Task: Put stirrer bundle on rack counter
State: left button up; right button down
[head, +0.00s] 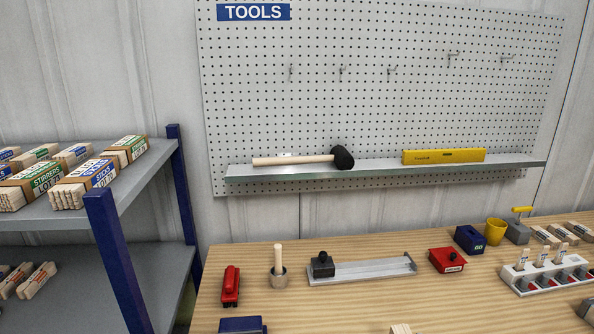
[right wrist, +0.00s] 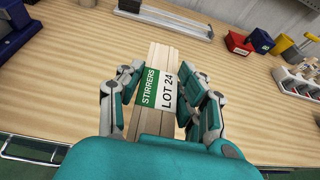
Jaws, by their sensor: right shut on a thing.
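My right gripper (right wrist: 164,78) is shut on a stirrer bundle (right wrist: 162,58) in the right wrist view. The bundle is pale wooden sticks in a green and white wrapper reading STIRRERS, LOT 24. A pale wooden end (head: 400,329) at the bottom edge of the head view looks like its tip. The grey rack (head: 148,172) with blue posts stands at the left in the head view. Its upper shelf holds several wrapped bundles, some labelled STIRRERS (head: 33,186) in green, others STICKS (head: 91,180) in blue. My left gripper is not in view.
The wooden workbench (head: 340,305) carries a red tool (head: 231,287), a metal cup with a peg (head: 278,270), a metal jig (head: 362,269), and small bins. The rack's front blue post (head: 117,255) rises beside the bench. A lower rack shelf (head: 110,290) holds more bundles.

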jog(key=s+a+r, duration=0.3)
jog(key=a+r, duration=0.1)
jog(key=r, duration=0.1)
jog(key=shift+a+r+h, duration=0.2)
jog(key=shift+a+h, duration=0.2)
jog(key=shift+d, duration=0.1)
